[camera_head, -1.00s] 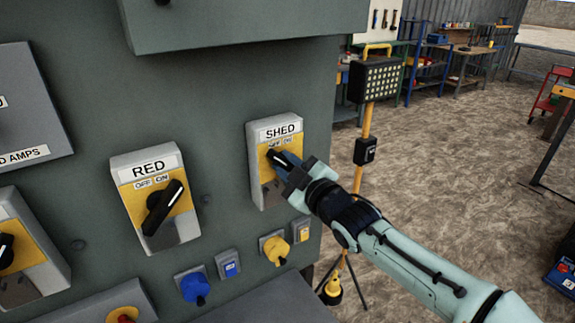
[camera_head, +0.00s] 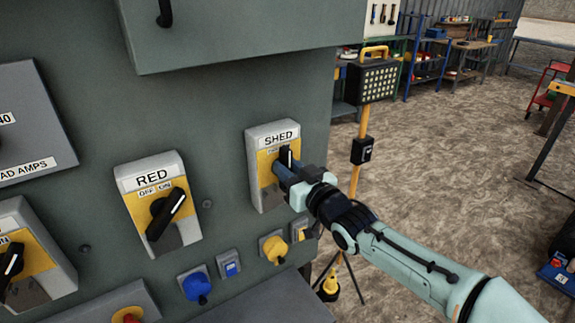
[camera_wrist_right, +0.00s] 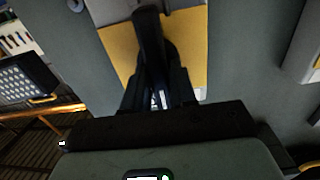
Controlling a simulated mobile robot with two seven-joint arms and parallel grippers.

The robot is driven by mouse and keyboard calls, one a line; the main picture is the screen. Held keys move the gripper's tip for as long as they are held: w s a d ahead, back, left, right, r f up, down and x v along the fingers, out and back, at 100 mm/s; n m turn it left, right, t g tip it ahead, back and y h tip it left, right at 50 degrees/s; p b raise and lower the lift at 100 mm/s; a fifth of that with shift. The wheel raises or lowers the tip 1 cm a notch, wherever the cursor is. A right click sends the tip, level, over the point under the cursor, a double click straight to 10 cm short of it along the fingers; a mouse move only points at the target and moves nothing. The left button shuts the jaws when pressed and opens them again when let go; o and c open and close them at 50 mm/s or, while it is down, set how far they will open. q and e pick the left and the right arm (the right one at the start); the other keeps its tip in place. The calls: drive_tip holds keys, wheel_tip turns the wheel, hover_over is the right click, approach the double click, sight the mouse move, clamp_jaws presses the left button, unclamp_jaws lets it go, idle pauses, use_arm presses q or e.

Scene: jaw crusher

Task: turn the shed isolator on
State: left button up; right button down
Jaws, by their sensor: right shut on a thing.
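The shed isolator (camera_head: 258,190) is a grey and yellow box on the green panel, labelled SHED. Its black handle (camera_head: 285,157) points about straight up in the head view, and its OFF/ON plate is partly covered. My right gripper (camera_head: 281,172) is shut on the handle. In the right wrist view, the handle (camera_wrist_right: 150,32) lies between the fingers of my right gripper (camera_wrist_right: 158,80), over the yellow plate (camera_wrist_right: 118,50). My left gripper is not in view.
Blue (camera_head: 196,286) and yellow (camera_head: 274,248) sockets sit below. A floodlight on a yellow stand (camera_head: 362,130) stands to the right, close behind my right arm.

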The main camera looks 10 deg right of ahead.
drive_tip(key=m, duration=0.3)
drive_tip(key=m+p, duration=0.1)
drive_tip(key=shift+w+d+m, duration=0.1)
drive_tip(key=shift+d+m, duration=0.15)
drive_tip(key=shift+m, duration=0.05)
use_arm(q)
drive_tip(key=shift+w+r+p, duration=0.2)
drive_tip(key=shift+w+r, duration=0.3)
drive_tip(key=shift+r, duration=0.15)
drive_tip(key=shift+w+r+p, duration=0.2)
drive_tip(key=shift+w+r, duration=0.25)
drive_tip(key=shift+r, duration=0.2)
use_arm(e)
drive_tip(key=shift+d+f+m, duration=0.1)
drive_tip(key=shift+m, duration=1.9)
drive_tip(key=c, duration=1)
unclamp_jaws()
